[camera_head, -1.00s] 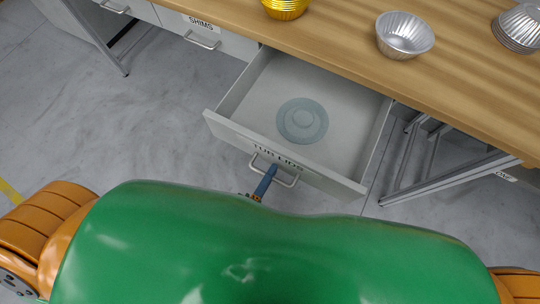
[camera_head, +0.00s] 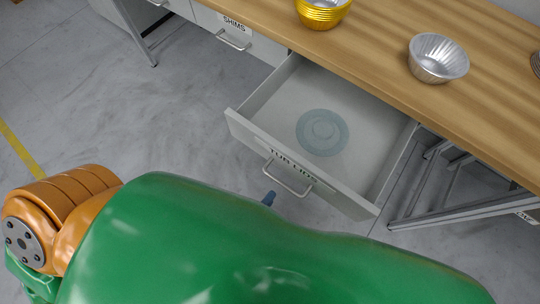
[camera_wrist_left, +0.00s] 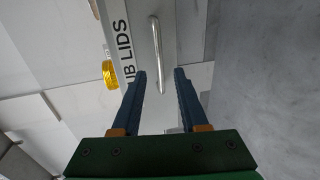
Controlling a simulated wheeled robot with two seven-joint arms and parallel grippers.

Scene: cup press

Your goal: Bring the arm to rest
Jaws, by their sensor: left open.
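My left gripper (camera_wrist_left: 160,75) is open, with its two blue fingers apart and nothing between them in the left wrist view. The metal handle (camera_wrist_left: 156,50) of the drawer lies beyond the fingertips there, and they look clear of it. The tub lids drawer (camera_head: 370,185) is pulled open, with a round translucent lid (camera_head: 322,133) lying inside. My right gripper is not in view.
A wooden worktop (camera_head: 400,15) spans the top right. It holds gold cups (camera_head: 322,12) and a silver cup (camera_head: 438,58). The shims drawer (camera_head: 240,40) is shut. Metal legs (camera_head: 450,210) stand at the right. The grey floor at left is clear.

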